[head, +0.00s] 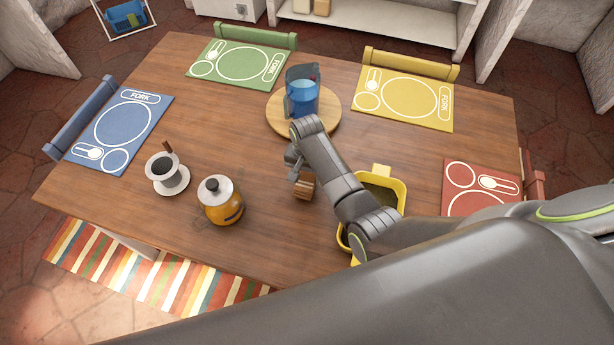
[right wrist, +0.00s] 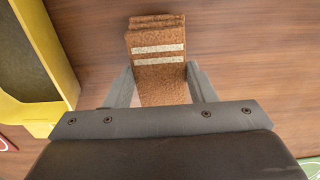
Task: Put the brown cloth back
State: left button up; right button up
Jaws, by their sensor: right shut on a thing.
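The brown cloth (head: 304,189) is a small folded block above the middle of the wooden table. In the right wrist view the brown cloth (right wrist: 158,60) shows two pale stripes and sits between the two fingers. My right gripper (head: 298,172) is shut on it, just left of a yellow tray. The right gripper also shows in the right wrist view (right wrist: 160,85). I cannot tell whether the cloth touches the table. My left gripper is not in view.
The yellow tray (head: 401,196) is partly hidden by my right arm. A blue pitcher (head: 303,96) stands on a round board (head: 331,122). An orange jar (head: 221,205) and a cup on a saucer (head: 176,187) stand left. Coloured mats, such as the blue one (head: 156,115), line the edges.

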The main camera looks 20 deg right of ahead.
aim_at(307, 178)
jog(key=shift+f, duration=0.9)
jog(key=o, duration=0.9)
jog(key=shift+f, duration=0.1)
jog(key=shift+o, duration=0.2)
notch_tip(307, 178, up, 12)
